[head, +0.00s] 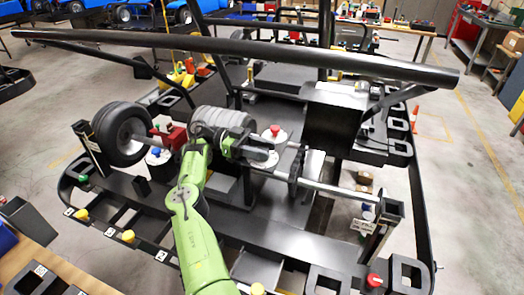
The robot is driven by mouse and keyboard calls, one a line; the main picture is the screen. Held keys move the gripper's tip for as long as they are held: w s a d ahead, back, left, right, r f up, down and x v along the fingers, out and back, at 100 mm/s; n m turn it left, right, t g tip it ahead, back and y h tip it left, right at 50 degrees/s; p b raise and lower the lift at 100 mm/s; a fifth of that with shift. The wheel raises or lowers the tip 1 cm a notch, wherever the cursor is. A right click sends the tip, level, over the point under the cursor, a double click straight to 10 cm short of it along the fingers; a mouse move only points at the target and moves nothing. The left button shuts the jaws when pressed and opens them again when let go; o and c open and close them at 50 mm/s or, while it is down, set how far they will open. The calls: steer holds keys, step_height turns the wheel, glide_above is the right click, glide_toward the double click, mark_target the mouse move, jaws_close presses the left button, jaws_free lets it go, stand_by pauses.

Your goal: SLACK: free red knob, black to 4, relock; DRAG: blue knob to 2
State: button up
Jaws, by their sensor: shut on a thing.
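My gripper (262,155) is at the white round housing (284,142) near the middle of the frame, below the bar. It is shut on a dark part there. The fingers mostly hide that part, so I cannot tell for sure that it is the black knob. The red knob (275,131) stands uncovered on the housing, just behind the fingertips. A blue knob (155,152) sits on a second white housing at the left, beside the tyre. Scale marks and numbers are too small to read.
A long black bar (240,47) crosses above the work area. A black tyre (120,133) and a horizontal steel shaft (335,191) flank my gripper. Another red knob (374,281) and blue knob (367,208) are at the right.

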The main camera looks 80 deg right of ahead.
mark_target(262, 148)
steer(key=shift+r+m+y, duration=0.1)
steer(key=shift+m+y, duration=0.2)
steer(key=shift+y, duration=0.1)
steer(key=o, duration=1)
steer(key=shift+c, duration=0.2)
step_height(262, 148, up, 10)
steer(key=p, duration=0.3)
steer(key=shift+p, duration=0.3)
steer(key=shift+o, duration=0.3)
